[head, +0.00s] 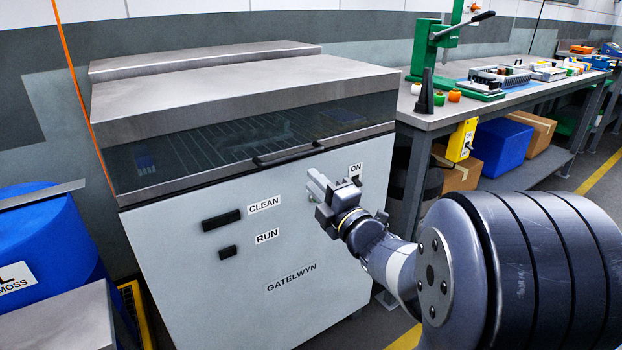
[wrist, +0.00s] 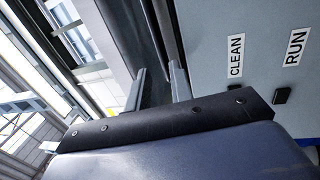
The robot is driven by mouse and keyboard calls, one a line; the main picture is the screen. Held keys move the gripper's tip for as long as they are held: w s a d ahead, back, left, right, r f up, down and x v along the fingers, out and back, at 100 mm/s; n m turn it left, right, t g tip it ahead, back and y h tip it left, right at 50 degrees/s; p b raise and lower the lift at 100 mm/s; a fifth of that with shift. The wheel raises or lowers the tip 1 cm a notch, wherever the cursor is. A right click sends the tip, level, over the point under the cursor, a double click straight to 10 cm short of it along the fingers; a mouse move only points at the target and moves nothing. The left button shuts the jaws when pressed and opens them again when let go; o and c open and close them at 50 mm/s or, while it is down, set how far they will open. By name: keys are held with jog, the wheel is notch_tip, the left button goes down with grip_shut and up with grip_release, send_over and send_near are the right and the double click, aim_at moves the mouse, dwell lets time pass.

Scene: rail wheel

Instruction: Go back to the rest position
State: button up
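My gripper (head: 318,184) is in front of the upper right of the grey GATELWYN machine (head: 320,250), just left of its ON label (head: 356,169). In the wrist view my gripper (wrist: 158,82) shows two fingers with a gap between them and nothing held. The fingers are near the machine's front panel (wrist: 220,30); I cannot tell whether they touch it. The machine's dark glass lid (head: 240,145) is down, with a handle (head: 288,155) on its front edge. A switch beside the ON label is not visible behind my gripper.
Black buttons (head: 221,220) sit by the CLEAN and RUN labels. A workbench (head: 450,118) with a green press (head: 434,48) and several small parts stands to the right. A blue bin (head: 45,245) and a grey surface (head: 60,325) are at the left. Floor shows at lower right.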

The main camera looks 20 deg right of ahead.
aim_at(292, 159)
jog(key=x, duration=1.1)
jog(key=shift+d+r, duration=0.1)
jog(key=shift+r, duration=0.05)
jog(key=shift+s, duration=0.1)
